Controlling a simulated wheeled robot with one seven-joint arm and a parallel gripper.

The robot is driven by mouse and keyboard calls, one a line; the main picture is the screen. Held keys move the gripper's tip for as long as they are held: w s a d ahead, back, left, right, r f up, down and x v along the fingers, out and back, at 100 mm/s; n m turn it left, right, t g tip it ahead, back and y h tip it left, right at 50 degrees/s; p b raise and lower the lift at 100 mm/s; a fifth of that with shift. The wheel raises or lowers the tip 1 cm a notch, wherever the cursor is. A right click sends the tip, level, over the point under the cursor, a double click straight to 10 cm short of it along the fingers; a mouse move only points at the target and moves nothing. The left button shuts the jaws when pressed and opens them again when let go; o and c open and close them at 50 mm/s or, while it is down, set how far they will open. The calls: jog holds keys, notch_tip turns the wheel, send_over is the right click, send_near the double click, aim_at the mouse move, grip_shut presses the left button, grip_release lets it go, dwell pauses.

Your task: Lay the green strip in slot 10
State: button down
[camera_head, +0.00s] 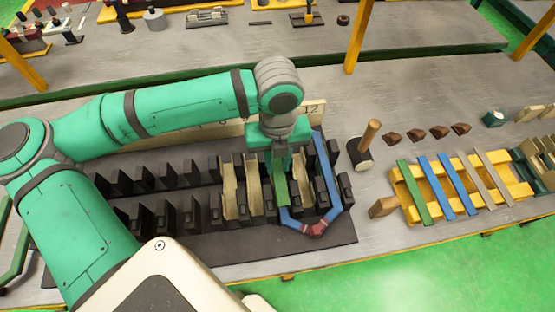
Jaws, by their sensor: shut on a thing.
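My gripper (278,152) is over the right part of the dark slotted stator block (190,250), pointing down, and shut on a green strip (281,188). The strip runs lengthwise between the dark teeth, in line with the slots. I cannot tell whether it touches the slot bottom or the coil under it. A blue coil (327,165) with a red-wrapped bend (314,230) lies to the right, its other leg running up to the near end of the strip. Pale strips (230,190) lie in slots to the left. The number board behind is mostly hidden by my arm; "12" shows.
A yellow rack (515,188) at right carries another green strip (413,190), blue strips (436,185) and beige strips. A mallet (362,150), a wooden wedge (383,207) and several brown blocks (415,135) are near it.

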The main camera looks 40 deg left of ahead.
aim_at(278, 169)
jog(key=shift+f, duration=2.75)
dwell(0.7)
jog(key=c, duration=1.4)
grip_release()
jog(key=shift+r, duration=0.9)
jog(key=shift+r, duration=3.7)
jog(key=shift+r, duration=0.1)
notch_tip(278, 169, up, 11)
jog(key=shift+f, duration=0.2)
